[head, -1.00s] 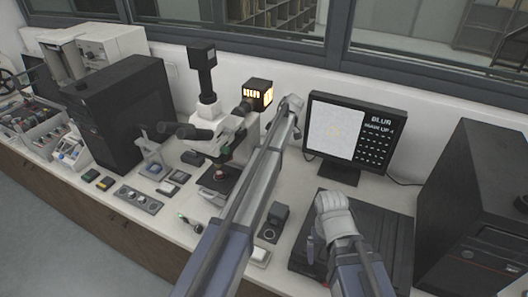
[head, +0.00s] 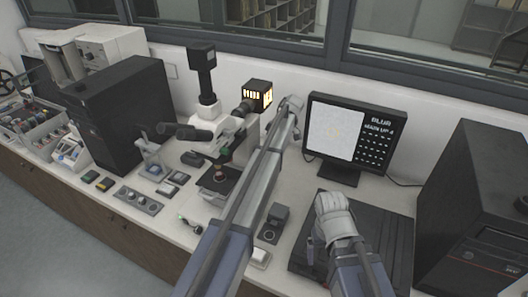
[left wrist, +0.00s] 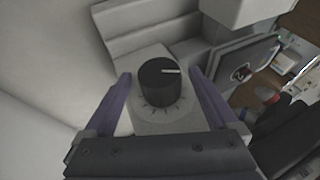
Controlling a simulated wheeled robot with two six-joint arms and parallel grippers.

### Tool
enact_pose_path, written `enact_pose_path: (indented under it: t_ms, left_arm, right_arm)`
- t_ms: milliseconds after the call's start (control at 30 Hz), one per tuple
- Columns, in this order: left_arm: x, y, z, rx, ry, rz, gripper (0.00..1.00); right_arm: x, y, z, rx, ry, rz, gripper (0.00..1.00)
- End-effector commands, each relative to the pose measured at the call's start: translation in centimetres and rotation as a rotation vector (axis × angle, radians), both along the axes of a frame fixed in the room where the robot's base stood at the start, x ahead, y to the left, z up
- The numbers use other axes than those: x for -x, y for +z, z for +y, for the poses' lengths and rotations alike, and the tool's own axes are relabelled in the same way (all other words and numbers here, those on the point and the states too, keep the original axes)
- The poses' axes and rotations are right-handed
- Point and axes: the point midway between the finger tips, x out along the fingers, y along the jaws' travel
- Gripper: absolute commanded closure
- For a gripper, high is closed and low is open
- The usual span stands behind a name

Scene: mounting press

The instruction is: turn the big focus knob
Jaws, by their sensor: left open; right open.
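The big focus knob (left wrist: 160,82) is a black round knob with a white pointer line, which points right in the left wrist view. It sits on a pale housing with tick marks around it. My left gripper (left wrist: 159,76) is open, with one purple finger on each side of the knob; I cannot tell whether they touch it. The microscope (head: 232,126) stands on the bench in the head view, where my left arm hides its right side, the knob and the left gripper. My right gripper (head: 313,243) is open over a black flat case.
A monitor (head: 336,130) showing "BLUR" stands behind my right arm. A black computer tower (head: 478,215) stands at the right and a black cabinet (head: 120,115) at the left. The black flat case (head: 385,225) lies on the bench. Small control boxes (head: 138,198) line the front edge.

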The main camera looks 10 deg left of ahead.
Motion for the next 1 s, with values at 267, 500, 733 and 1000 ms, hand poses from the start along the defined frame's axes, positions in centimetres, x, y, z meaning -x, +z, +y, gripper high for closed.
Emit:
enact_pose_path:
  t_ms: [267,500,733,1000]
  left_arm:
    - [-0.5,1.9,-0.8,-0.001,-0.001,0.0,0.07]
    - [-1.4,5.0,-2.2,0.0,0.0,0.0,0.07]
    - [-1.9,6.8,-3.3,0.0,-0.001,0.0,0.07]
    - [-1.9,6.7,-3.4,0.0,-0.001,0.0,0.07]
  right_arm:
    - [0.0,1.9,0.0,0.0,-0.002,0.0,0.07]
    - [0.0,5.0,0.0,-0.002,-0.008,0.0,0.07]
    - [0.0,6.8,0.0,-0.003,-0.013,0.0,0.07]
    - [0.0,6.7,0.0,-0.002,-0.014,-0.001,0.07]
